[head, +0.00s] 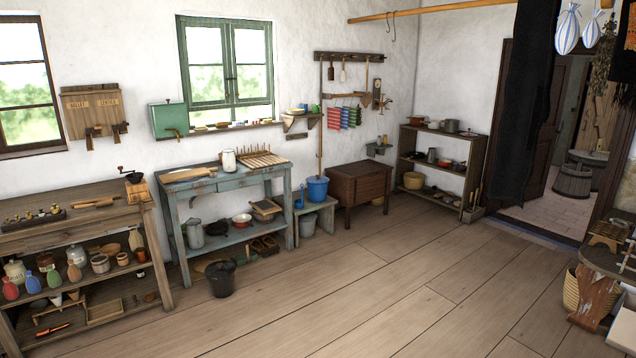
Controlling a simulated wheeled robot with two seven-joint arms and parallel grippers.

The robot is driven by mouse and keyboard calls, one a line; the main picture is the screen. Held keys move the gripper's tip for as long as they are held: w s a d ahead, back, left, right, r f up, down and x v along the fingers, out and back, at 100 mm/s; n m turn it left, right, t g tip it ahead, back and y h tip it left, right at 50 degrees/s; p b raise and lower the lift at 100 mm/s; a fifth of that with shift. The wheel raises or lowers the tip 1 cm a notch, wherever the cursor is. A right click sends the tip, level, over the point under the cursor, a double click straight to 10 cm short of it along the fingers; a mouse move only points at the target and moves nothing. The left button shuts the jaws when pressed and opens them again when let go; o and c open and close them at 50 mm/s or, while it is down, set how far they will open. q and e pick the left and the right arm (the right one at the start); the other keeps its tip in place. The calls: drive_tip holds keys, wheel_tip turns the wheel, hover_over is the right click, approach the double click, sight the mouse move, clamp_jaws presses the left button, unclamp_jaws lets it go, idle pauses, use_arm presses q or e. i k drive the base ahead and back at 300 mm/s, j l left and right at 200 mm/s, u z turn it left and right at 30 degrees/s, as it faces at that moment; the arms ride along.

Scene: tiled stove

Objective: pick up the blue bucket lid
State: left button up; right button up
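A blue bucket (317,190) stands upright on a low grey-green bench against the back wall, between the blue-grey work table and a dark brown wooden chest. Its top looks blue too, but it is too small to tell whether a separate lid lies on it. A small blue thing (299,198) is beside the bucket on its left, perhaps a dipper. Neither of my grippers is in view.
The low bench (327,207) has a grey pail (307,224) beneath it. The brown chest (359,193) stands close on the right, the blue-grey table (222,182) on the left. A black bucket (221,279) stands on the floor. The middle floor (390,270) is clear.

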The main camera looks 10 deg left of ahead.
sight(316, 179)
drive_tip(key=i+z, duration=0.2)
drive_tip(key=i, duration=1.7)
drive_tip(key=i+l, duration=0.1)
drive_tip(key=i, duration=4.55)
drive_tip(key=i+l+u, duration=0.15)
drive_tip(key=i+u, duration=0.35)
drive_tip(key=i+l+u, duration=0.45)
drive_tip(key=i, duration=0.2)
drive_tip(key=i+l+u, duration=0.95)
drive_tip(key=l, duration=0.2)
drive_tip(key=k+j, duration=0.05)
drive_tip(key=k, duration=0.05)
